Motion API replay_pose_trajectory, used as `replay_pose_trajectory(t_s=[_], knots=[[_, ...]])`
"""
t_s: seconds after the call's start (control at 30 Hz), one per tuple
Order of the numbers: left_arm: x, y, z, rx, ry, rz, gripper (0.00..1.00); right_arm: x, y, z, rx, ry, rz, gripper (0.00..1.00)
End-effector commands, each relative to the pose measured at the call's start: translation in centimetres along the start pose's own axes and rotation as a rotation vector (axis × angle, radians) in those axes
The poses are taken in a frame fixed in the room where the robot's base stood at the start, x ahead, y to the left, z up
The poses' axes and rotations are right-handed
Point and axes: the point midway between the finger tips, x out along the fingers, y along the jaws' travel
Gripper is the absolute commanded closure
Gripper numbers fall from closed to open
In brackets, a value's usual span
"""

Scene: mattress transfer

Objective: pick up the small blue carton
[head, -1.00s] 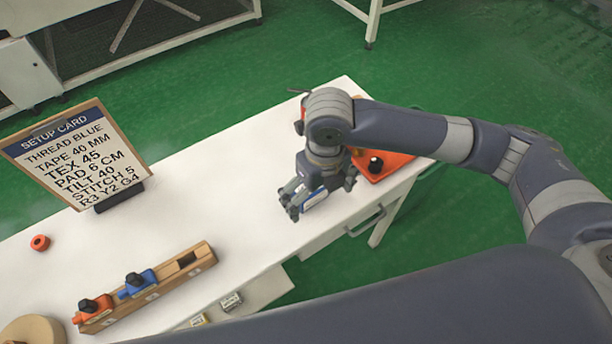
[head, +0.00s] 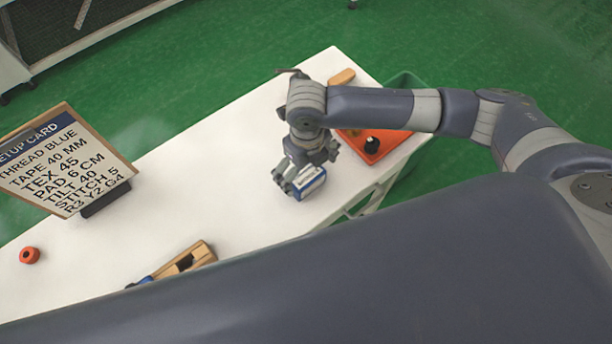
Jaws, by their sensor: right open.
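The small blue carton (head: 311,184), blue with a pale printed band, is at the white table's right part. My right gripper (head: 294,184) points down at it, with the fingers close to its left side. The gripper is open. The fingers and wrist partly hide the carton, and I cannot tell whether they touch it. My left gripper is not in view.
An orange tray (head: 393,139) with a black knob lies behind the gripper on the white table (head: 180,192). A setup card (head: 66,160) stands at the left near a small orange ring (head: 29,255). A wooden rack (head: 203,254) lies in front, partly hidden by my arm.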

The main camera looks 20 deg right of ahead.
Motion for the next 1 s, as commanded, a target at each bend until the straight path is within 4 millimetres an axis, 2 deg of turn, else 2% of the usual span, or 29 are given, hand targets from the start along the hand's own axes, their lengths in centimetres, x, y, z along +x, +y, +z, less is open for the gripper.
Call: replay_pose_trajectory(t_s=[0.1, 0.23, 0.47, 0.7, 1.0], knots=[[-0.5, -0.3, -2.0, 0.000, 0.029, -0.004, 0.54, 1.8, 0.2, -0.1, 0.000, 0.003, 0.000, 0.02], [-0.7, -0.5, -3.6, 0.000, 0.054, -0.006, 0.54, 2.9, 0.2, 0.0, 0.000, 0.001, 0.000, 0.02], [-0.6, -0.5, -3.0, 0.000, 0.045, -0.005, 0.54, 3.0, 0.2, 0.0, -0.001, -0.001, -0.001, 0.02], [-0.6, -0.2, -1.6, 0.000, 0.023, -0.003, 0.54, 3.0, 0.2, 0.0, -0.001, 0.000, 0.000, 0.54], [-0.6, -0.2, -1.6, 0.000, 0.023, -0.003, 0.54, 3.0, 0.2, 0.0, -0.001, -0.001, 0.000, 0.54]])
